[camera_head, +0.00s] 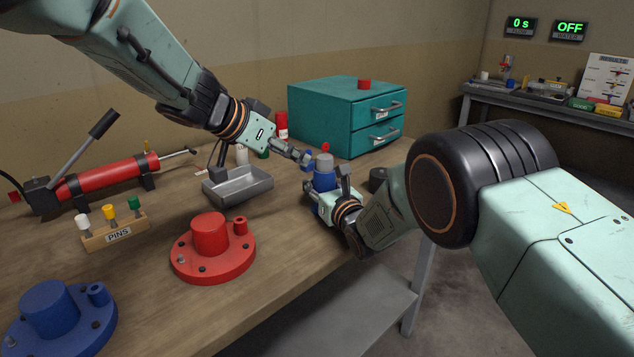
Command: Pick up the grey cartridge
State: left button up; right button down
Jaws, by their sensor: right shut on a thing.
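A grey cylinder (324,161), which looks like the grey cartridge, stands upright on top of a blue cylinder (324,181) near the right edge of the workbench. I cannot tell whether they are one piece. My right gripper (333,191) is at the blue cylinder, shut on it, just below the grey part; its own fingers partly hide the contact. My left gripper (304,158) reaches in from the upper left, with its tips just left of the grey cylinder. Its fingers are too small to tell open from shut, and I cannot tell whether they touch anything.
A metal tray (237,190) lies under my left arm. A teal drawer cabinet (340,115) stands behind. Red (212,250) and blue (58,318) flanges, a pin block (117,233) and a red hand pump (108,178) occupy the left. A black ring (378,178) lies right.

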aim_at(324, 157)
pick_arm(q)
jog(key=shift+o, duration=2.3)
jog(key=shift+d+f+m, duration=0.1)
jog(key=shift+f+m, duration=0.05)
jog(key=shift+m, duration=0.45)
jog(key=m, duration=0.2)
jog(key=f+m+h, duration=0.1)
jog(key=m, duration=0.1)
jog(key=shift+d, duration=0.35)
jog(key=f+m+h, duration=0.1)
jog(key=m+h, duration=0.1)
jog(key=m, duration=0.7)
jog(key=w+f+m+h, duration=0.1)
jog(key=m+h, duration=0.1)
jog(key=m, duration=0.8)
jog(key=f+m+h, duration=0.1)
jog(key=m+h, duration=0.1)
jog(key=m, duration=0.7)
jog(key=shift+w+d+m+t, duration=0.2)
jog(key=shift+w+m+t, duration=0.1)
jog(key=shift+w+t, duration=0.1)
jog(key=m, duration=0.3)
jog(key=a+m+t+h, duration=0.1)
jog(key=shift+w+m, duration=0.25)
jog(key=shift+m, duration=0.05)
jog(key=shift+w+d+f, duration=0.1)
jog(key=shift+w+d, duration=0.05)
jog(key=shift+d, duration=0.1)
jog(key=shift+x, duration=3.45)
